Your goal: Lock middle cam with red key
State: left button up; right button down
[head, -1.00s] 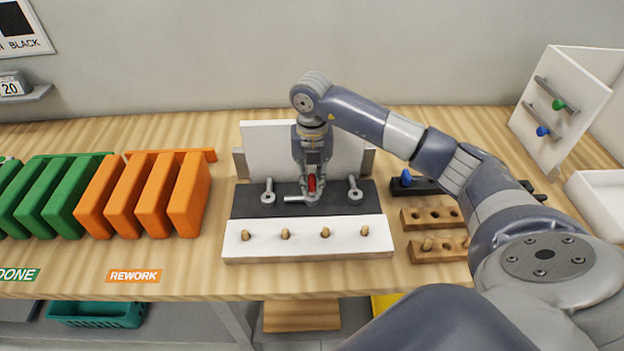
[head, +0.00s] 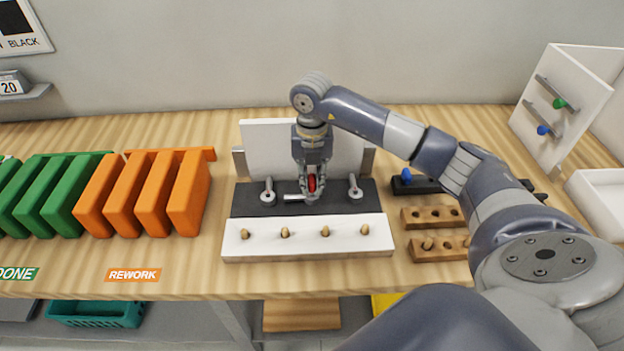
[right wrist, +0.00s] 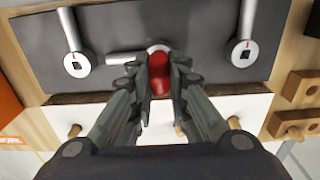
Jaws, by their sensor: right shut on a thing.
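The red key (head: 312,183) is held between the fingers of my right gripper (head: 312,188), upright over the middle cam (head: 295,197). In the right wrist view the red key (right wrist: 159,74) sits between the fingertips, right at the round head of the middle cam (right wrist: 126,57). The middle cam's lever points left in both views. Whether the key is fully seated is hidden by the fingers. The left cam (head: 268,192) and right cam (head: 355,189) have levers pointing away, toward the back. All three stand on the dark strip (head: 243,198). My left gripper is not seen.
A white panel with several wooden dowels (head: 325,231) lies in front of the dark strip. A blue key (head: 406,175) stands in a dark holder at right. Wooden blocks with holes (head: 432,217) are nearby. Orange (head: 188,195) and green racks stand at left.

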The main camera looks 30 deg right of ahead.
jog(key=shift+f+b, duration=0.45)
jog(key=shift+f, duration=0.25)
dwell(0.5)
dwell(0.3)
jog(key=shift+r+m+p, duration=0.1)
jog(key=shift+m+p, duration=0.3)
jog(key=shift+m, duration=0.7)
jog(key=shift+a+m+p, duration=0.1)
jog(key=shift+m+p, duration=0.25)
jog(key=shift+m, duration=0.95)
